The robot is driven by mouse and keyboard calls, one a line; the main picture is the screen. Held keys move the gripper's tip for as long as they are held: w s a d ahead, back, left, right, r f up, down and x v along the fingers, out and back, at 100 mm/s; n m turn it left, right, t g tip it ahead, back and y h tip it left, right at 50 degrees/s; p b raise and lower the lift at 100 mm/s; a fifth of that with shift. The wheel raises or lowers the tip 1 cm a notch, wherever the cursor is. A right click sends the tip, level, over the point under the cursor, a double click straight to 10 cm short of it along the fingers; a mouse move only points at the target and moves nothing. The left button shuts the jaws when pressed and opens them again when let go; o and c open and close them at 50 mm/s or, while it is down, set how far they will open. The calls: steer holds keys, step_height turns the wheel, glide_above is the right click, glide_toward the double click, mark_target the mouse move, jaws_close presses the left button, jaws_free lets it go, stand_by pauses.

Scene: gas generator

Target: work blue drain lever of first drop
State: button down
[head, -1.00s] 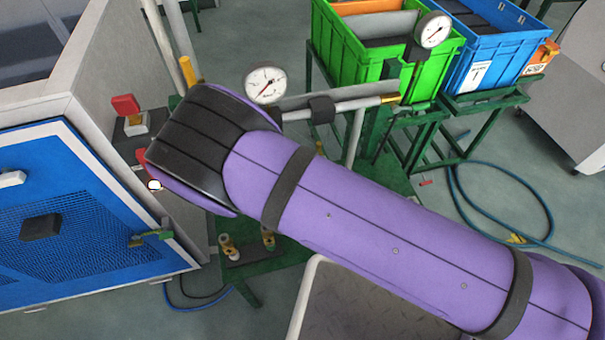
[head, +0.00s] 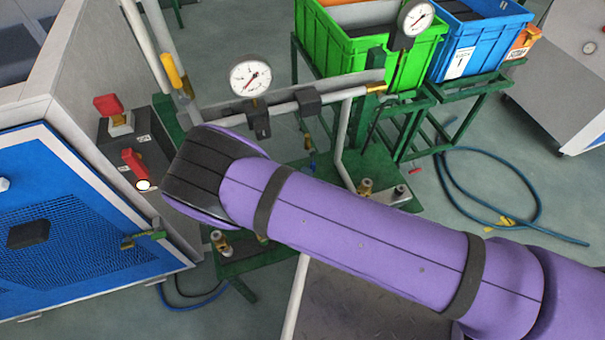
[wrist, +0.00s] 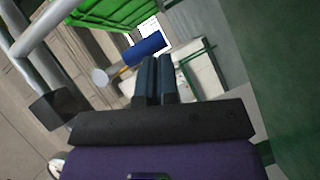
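In the wrist view a blue lever (wrist: 146,48) shows just beyond my fingertips, with a brass-coloured fitting and a pale round end beside it. My gripper (wrist: 157,60) points toward it with its two dark fingers side by side, closed together with nothing visible between them. The fingertips look very near the lever; I cannot tell whether they touch it. In the head view a small blue lever (head: 310,158) hangs below the grey pipe (head: 290,106), right of my arm's bend. I cannot tell if it is the same one. My arm hides the gripper there.
Two pressure gauges (head: 250,78) stand on the pipework. A green crate (head: 345,50) and a blue crate (head: 490,45) sit on green stands behind. A blue-doored cabinet (head: 75,220) with red switches stands at left. A blue hose (head: 450,190) lies on the floor at right.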

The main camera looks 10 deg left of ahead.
steer(key=shift+w+d+f, duration=0.1)
steer(key=shift+d, duration=0.05)
stand_by(0.4)
steer(key=v, duration=1.1)
